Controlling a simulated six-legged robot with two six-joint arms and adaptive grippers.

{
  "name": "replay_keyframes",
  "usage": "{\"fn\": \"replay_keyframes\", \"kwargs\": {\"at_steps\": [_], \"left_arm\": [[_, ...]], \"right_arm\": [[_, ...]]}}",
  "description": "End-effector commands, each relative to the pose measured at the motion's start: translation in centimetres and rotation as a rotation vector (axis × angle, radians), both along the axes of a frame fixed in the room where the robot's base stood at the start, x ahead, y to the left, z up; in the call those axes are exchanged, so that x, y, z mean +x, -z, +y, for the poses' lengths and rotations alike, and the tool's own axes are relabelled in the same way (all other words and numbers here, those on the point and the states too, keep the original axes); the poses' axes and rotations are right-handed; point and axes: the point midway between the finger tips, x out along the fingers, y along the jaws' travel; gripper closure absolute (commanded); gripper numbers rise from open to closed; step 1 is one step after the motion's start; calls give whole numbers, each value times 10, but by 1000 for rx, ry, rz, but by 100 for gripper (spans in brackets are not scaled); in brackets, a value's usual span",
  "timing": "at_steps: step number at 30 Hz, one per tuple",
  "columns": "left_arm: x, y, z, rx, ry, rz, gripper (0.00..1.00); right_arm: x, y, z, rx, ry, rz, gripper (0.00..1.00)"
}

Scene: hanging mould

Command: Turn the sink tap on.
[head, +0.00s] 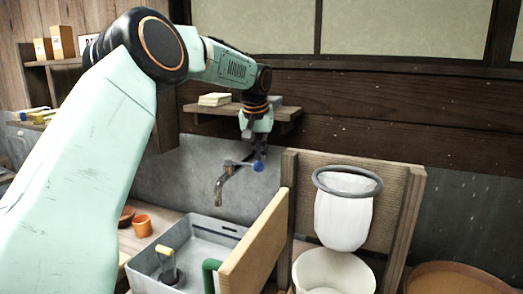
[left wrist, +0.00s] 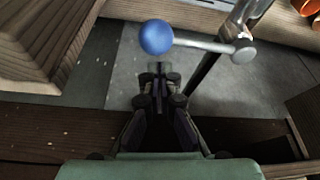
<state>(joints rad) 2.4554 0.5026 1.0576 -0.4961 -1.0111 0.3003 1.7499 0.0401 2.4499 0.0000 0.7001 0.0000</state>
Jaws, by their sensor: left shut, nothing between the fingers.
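The sink tap (head: 222,186) is a dark metal spout fixed to the grey wall above the grey sink (head: 150,262). Its lever ends in a blue ball (head: 258,166) and points to the right in the head view. In the left wrist view the blue ball (left wrist: 156,37) and the lever rod (left wrist: 203,45) lie just beyond my fingertips. My left gripper (head: 259,150) is shut and empty, pointing down, close to the ball; whether it touches cannot be told. It also shows in the left wrist view (left wrist: 158,80). My right gripper is not in view.
A small wooden shelf (head: 280,113) with a pale block stands behind the left gripper. A wooden board (head: 255,245) rises at the sink's right side. A white cloth bag (head: 343,218) hangs from a ring over a white bucket (head: 333,272). An orange cup (head: 142,226) stands left of the sink.

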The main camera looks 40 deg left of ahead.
Motion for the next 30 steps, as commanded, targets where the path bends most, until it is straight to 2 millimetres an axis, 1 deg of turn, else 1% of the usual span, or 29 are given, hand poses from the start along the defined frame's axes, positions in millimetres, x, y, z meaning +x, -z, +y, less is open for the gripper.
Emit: {"fn": "replay_keyframes", "kwargs": {"at_steps": [6,20,30], "left_arm": [[-7,1,-4,0,1,-2,100],[-8,1,-5,0,8,-1,100],[-12,1,-7,0,72,-1,100]], "right_arm": [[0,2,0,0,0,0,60],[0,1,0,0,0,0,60],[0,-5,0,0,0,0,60]]}}
